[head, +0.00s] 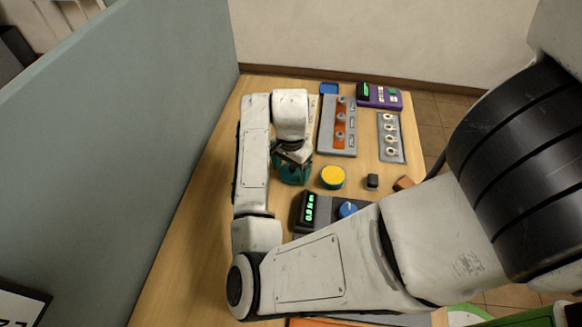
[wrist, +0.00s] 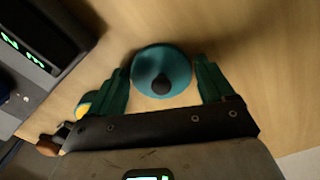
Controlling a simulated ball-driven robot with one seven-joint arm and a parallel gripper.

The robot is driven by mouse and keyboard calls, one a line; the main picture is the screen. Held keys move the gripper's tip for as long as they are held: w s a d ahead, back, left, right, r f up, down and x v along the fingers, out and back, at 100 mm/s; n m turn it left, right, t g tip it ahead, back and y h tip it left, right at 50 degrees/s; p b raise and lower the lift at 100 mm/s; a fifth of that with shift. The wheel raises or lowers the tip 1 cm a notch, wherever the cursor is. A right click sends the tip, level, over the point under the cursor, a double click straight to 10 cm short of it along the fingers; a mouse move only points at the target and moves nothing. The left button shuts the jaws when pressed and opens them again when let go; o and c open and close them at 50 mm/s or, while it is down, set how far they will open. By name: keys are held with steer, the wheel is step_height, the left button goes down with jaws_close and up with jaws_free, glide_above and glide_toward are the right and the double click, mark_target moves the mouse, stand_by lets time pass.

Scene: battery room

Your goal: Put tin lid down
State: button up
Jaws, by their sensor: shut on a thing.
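The tin lid (wrist: 160,58) is a round teal disc with a black knob, seen in the wrist view between the two teal fingers. My gripper (wrist: 163,86) is shut on it, with a finger at either side of its rim. In the head view my gripper (head: 293,174) hangs over the left part of the wooden table (head: 190,215), and I cannot make out the lid there apart from the teal fingers. Bare wood surrounds the lid; I cannot tell whether it touches the tabletop. A round yellow-topped teal tin (head: 333,176) stands just right of my gripper.
A dark device with green digits and a blue knob (head: 348,209) is nearer me. A small dark block (head: 372,181), a brown block (head: 404,183), grey panels (head: 391,138) and a purple device (head: 380,97) lie right and behind. A blue-grey partition (head: 120,130) borders the left.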

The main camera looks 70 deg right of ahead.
mark_target(292, 169)
steer(key=shift+f, duration=0.2)
steer(key=o, duration=0.9)
steer(key=shift+r, duration=0.1)
steer(key=shift+c, duration=0.2)
step_height(292, 169, up, 12)
steer(key=p, duration=0.1)
steer(key=shift+r, duration=0.15)
steer(key=shift+s, duration=0.1)
